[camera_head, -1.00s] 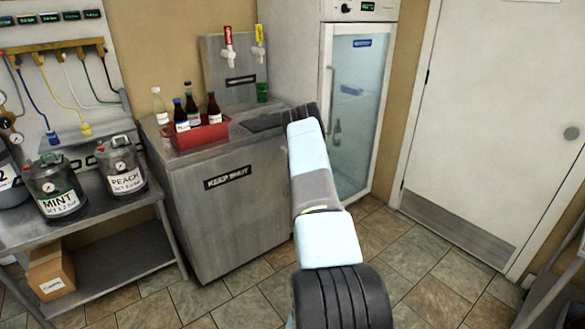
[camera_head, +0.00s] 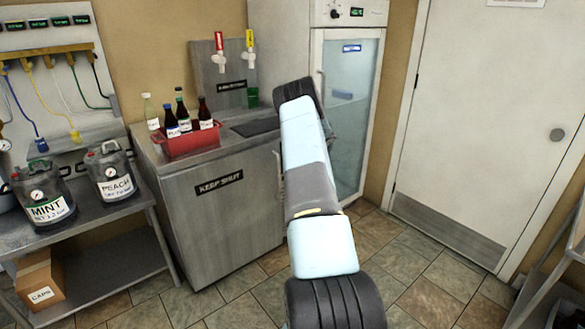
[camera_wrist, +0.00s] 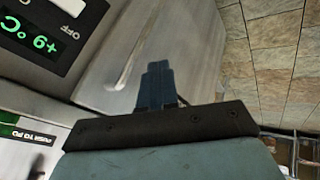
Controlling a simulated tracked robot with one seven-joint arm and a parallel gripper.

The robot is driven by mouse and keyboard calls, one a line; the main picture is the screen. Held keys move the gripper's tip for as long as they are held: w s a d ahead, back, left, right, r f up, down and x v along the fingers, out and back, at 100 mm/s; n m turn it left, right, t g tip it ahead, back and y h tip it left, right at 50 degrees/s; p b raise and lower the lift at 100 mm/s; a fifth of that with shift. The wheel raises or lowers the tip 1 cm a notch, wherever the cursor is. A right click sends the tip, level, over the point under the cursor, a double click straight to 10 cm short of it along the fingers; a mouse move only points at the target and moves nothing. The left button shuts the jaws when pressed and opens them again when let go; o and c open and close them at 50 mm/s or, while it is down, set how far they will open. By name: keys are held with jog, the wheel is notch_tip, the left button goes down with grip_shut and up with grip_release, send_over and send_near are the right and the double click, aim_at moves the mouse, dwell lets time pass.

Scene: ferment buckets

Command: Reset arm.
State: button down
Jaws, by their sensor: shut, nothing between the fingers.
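My arm stretches forward from the bottom centre of the head view toward the sink counter and the glass-door fridge (camera_head: 345,110); its hand end is hidden behind the arm's own links there. In the wrist view my gripper (camera_wrist: 157,75) shows as two dark fingers pressed together, with nothing between them. A black panel with a green temperature readout (camera_wrist: 35,40) is at the upper left. I cannot tell whether the fingers touch anything.
A steel counter (camera_head: 225,215) holds a red crate (camera_head: 180,143) with several bottles, below two taps. A shelf at left carries the mint keg (camera_head: 45,198) and peach keg (camera_head: 110,175), with a cardboard box (camera_head: 38,283) below. A white door (camera_head: 480,120) is at right. The tiled floor between is clear.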

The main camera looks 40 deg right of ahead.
jog(key=shift+s+d+r, duration=0.1)
jog(key=shift+s+r, duration=0.05)
jog(key=shift+r, duration=0.05)
